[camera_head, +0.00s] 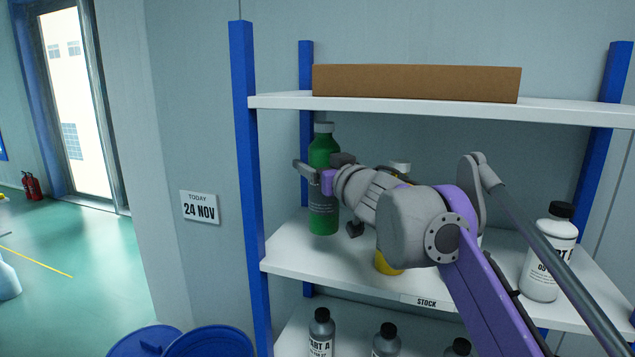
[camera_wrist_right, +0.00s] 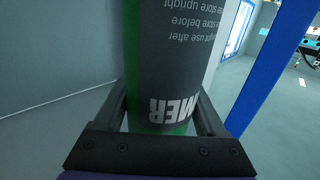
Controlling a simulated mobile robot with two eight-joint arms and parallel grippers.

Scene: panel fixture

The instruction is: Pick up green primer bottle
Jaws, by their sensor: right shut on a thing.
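The green primer bottle (camera_head: 323,217) stands upright with a white cap at the left end of the middle shelf. My right gripper (camera_head: 322,167) reaches in from the right and is shut around its upper body. In the right wrist view the bottle (camera_wrist_right: 165,60) fills the space between the two dark fingers (camera_wrist_right: 163,108), its label upside down and ending in "MER". I cannot tell whether its base touches the shelf. My left gripper is not in view.
The middle shelf (camera_head: 290,262) also holds a yellow bottle (camera_head: 388,266), mostly hidden by my arm, and a white bottle (camera_head: 548,258) at right. A cardboard box (camera_head: 415,82) lies on the shelf above. A blue post (camera_head: 246,180) borders the left side. Dark-capped bottles (camera_head: 321,332) stand below.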

